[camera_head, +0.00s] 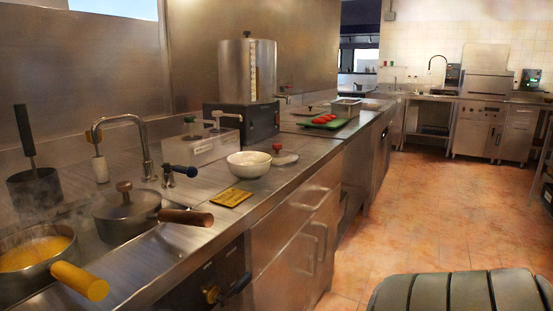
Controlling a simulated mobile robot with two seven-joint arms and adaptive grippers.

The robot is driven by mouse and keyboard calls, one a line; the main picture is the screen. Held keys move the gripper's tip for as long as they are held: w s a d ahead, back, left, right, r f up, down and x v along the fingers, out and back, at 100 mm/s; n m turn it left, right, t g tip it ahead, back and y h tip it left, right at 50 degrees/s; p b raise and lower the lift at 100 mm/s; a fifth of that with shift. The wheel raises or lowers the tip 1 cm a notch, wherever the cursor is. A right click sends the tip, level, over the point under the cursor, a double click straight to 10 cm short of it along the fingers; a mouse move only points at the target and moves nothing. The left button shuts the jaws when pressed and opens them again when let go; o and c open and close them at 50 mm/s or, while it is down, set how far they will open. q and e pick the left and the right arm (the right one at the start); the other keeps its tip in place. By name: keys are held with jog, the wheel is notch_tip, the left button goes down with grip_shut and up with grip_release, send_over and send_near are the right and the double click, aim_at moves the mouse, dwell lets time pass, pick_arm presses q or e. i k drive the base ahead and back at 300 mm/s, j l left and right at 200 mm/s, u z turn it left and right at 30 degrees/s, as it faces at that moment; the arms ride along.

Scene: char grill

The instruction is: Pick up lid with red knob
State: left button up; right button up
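A small flat grey lid with a red knob (285,159) lies on the steel counter, just right of and behind a white bowl (248,164). Its knob points up and nothing covers it. A dark pot with a lid (126,206) stands nearer on the left; that lid has a brownish-red knob and the pot has a brown handle. Neither my left nor my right gripper is in view.
A pot of yellow food (35,254) with a yellow handle is at front left. A yellow sign (231,198) lies before the bowl. Behind are a metal urn (247,72) and a green board (324,123) with red items. The tiled floor (420,215) is open. A dark ribbed object (455,295) is at bottom right.

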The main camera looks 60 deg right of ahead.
aim_at(279, 158)
jog(key=z, duration=1.8)
jog(key=l+u, duration=0.1)
jog(key=u, duration=0.3)
jog(key=l+u, duration=0.15)
jog(key=u, duration=0.2)
jog(key=l+u, duration=0.1)
jog(key=u, duration=0.3)
jog(key=l+u, duration=0.25)
jog(key=k+l+u, duration=0.2)
jog(key=l, duration=0.25)
jog(key=k+l+u, duration=0.1)
jog(key=l+u, duration=0.15)
jog(key=k+l+u, duration=0.1)
jog(key=l, duration=0.25)
jog(key=k+l, duration=0.25)
jog(key=k+l+u, duration=0.15)
jog(key=l, duration=0.3)
jog(key=k+l, duration=0.05)
